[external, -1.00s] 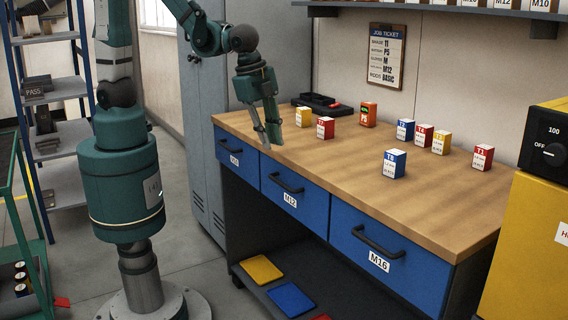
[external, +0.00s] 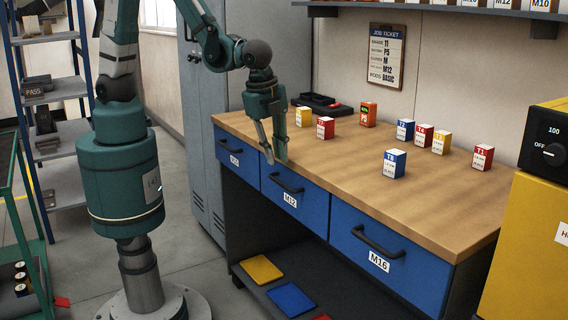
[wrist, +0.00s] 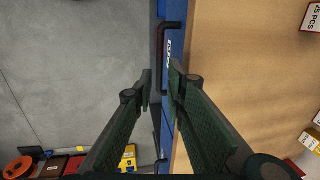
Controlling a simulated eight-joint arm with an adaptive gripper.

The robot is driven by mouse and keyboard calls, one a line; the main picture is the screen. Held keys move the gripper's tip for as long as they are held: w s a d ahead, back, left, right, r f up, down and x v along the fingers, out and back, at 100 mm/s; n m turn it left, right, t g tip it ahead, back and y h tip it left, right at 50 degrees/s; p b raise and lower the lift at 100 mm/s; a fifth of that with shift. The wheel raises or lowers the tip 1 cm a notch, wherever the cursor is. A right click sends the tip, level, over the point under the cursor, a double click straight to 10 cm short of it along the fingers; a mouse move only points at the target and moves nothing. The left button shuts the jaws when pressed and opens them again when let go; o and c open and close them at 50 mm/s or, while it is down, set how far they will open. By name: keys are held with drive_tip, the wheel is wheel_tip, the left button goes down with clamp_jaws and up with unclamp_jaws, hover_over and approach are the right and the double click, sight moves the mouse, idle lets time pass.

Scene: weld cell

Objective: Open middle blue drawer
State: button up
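The middle blue drawer (external: 312,207), labelled M12, is in the front of the wooden-topped bench and looks closed. Its dark bar handle (external: 287,183) is on its upper front. My gripper (external: 274,162) points down just above and near that handle, at the bench's front edge. In the wrist view my gripper (wrist: 159,75) has its two fingers apart with nothing between them. A dark handle (wrist: 160,60) on a blue drawer front lies beyond the fingertips there. I cannot tell whether any fingertip touches the bench.
The M16 drawer (external: 400,272) is to the right and another blue drawer (external: 230,150) to the left, both closed. Several small boxes, including a blue T8 box (external: 395,163), stand on the bench top (external: 330,165).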

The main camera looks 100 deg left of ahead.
sight(280, 182)
drive_tip(key=shift+f, duration=0.15)
drive_tip(key=shift+w+a+f+b, duration=0.15)
drive_tip(key=shift+f+b, duration=0.05)
drive_tip(key=shift+f, duration=1.05)
drive_tip(key=shift+w+a+f+b, duration=0.2)
drive_tip(key=shift+f+b, duration=0.05)
drive_tip(key=shift+f, duration=0.95)
drive_tip(key=shift+w+a+f+b, duration=0.15)
drive_tip(key=shift+f+b, duration=0.05)
drive_tip(key=shift+f, duration=1.05)
clamp_jaws()
drive_tip(key=s+d+b, duration=0.3)
drive_tip(key=s+d, duration=2)
